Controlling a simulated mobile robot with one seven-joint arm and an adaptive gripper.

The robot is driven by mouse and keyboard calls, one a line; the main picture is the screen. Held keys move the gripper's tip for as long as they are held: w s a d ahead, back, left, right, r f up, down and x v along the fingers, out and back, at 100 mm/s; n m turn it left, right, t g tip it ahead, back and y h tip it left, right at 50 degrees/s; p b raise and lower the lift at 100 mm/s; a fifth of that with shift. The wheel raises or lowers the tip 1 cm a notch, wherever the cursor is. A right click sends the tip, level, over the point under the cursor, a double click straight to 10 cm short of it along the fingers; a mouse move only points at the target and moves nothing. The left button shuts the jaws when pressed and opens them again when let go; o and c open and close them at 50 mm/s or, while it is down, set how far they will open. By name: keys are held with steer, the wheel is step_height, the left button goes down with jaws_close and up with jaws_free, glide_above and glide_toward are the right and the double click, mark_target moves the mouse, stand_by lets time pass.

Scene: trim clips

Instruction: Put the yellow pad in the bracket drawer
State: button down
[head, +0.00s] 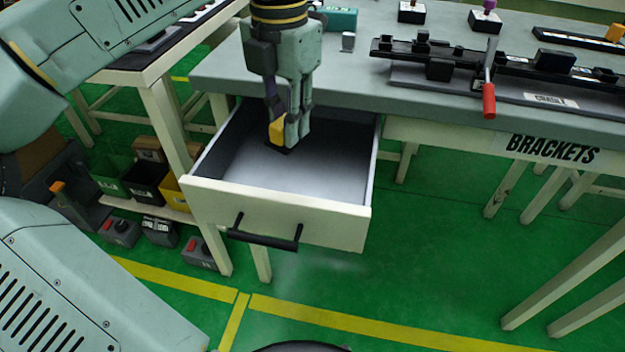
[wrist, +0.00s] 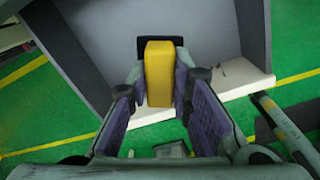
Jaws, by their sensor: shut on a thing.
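The yellow pad (head: 277,131) is held between the fingers of my gripper (head: 289,138), over the inside of the open drawer (head: 330,207). In the wrist view the yellow pad (wrist: 158,75) stands between the two finger pads of my gripper (wrist: 158,90), and a dark patch shows just beyond it. The drawer is pulled out from under the grey table, and its pale floor looks otherwise empty. I cannot tell whether the pad touches the drawer floor. A "BRACKETS" label (head: 553,149) is on the table front, right of the drawer.
The grey tabletop (head: 355,80) carries a black fixture (head: 440,68) with a red-handled lever (head: 489,98) at its edge. The drawer's front panel and dark handle (head: 264,238) face me. Several bins stand on a low shelf at left. Green floor in front is mostly clear.

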mark_target(291, 187)
steer(key=shift+a+f, duration=0.1)
steer(key=shift+f, duration=5.1)
steer(key=c, duration=1.5)
jaws_free()
steer(key=shift+o, duration=0.2)
step_height(291, 187, up, 12)
steer(key=shift+r, duration=0.15)
